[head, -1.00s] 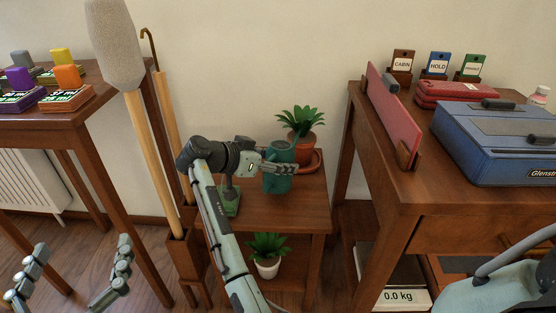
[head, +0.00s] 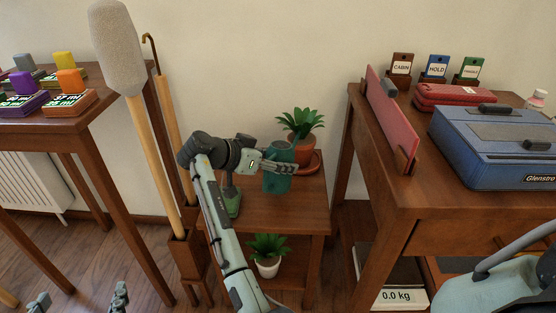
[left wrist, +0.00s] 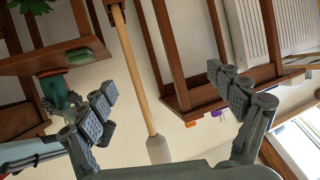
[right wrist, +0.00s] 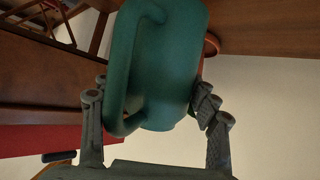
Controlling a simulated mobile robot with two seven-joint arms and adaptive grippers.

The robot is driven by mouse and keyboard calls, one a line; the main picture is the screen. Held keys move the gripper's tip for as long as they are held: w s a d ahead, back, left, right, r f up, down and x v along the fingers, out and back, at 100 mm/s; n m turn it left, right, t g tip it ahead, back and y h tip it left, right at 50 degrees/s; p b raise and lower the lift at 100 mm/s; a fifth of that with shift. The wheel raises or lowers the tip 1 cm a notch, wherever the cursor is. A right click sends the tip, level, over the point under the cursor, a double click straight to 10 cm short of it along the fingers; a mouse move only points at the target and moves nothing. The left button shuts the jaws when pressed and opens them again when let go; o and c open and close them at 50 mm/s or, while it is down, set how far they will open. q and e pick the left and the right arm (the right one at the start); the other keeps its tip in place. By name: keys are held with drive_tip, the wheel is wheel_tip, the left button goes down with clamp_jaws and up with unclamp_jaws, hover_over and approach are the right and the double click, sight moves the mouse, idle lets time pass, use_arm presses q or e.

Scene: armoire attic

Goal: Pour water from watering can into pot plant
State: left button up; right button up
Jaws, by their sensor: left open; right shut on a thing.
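The teal watering can (head: 278,181) is above the upper top of the small wooden stand, held by my right gripper (head: 285,167). In the right wrist view the can (right wrist: 165,65) fills the space between the fingers (right wrist: 150,103), with its handle on the left. Its spout cannot be made out. A leafy plant in a terracotta pot (head: 306,141) stands right behind the can, on a reddish saucer (head: 314,163). A second plant in a white pot (head: 268,267) is on the lower shelf. My left gripper (head: 80,298) is open and empty at the lower left.
Desks flank the stand; the right one (head: 440,215) bears a blue case (head: 490,140).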

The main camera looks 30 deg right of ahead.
use_arm(q)
drive_tip(key=shift+s+a+f+g+y+p, duration=0.15)
drive_tip(key=shift+s+a+f+g+y, duration=0.2)
drive_tip(key=shift+a+f, duration=0.3)
drive_tip(key=shift+s+a+f+g+y+p, duration=0.15)
drive_tip(key=shift+s+a+f+g, duration=0.15)
drive_tip(key=shift+a+f+g, duration=0.35)
drive_tip(key=shift+d+f, duration=0.15)
drive_tip(key=shift+s+a+f, duration=0.2)
drive_tip(key=shift+f, duration=0.05)
drive_tip(key=shift+s+a+f, duration=0.2)
drive_tip(key=shift+a, duration=0.05)
drive_tip(key=shift+f+g, duration=0.1)
drive_tip(key=shift+g, duration=0.2)
drive_tip(key=shift+s+a+f+g+y+p, duration=0.35)
drive_tip(key=shift+s+a+f+g+y, duration=0.2)
drive_tip(key=shift+s+a+f, duration=0.2)
drive_tip(key=shift+a, duration=0.1)
drive_tip(key=shift+s+a+f+n, duration=0.15)
drive_tip(key=shift+n, duration=0.15)
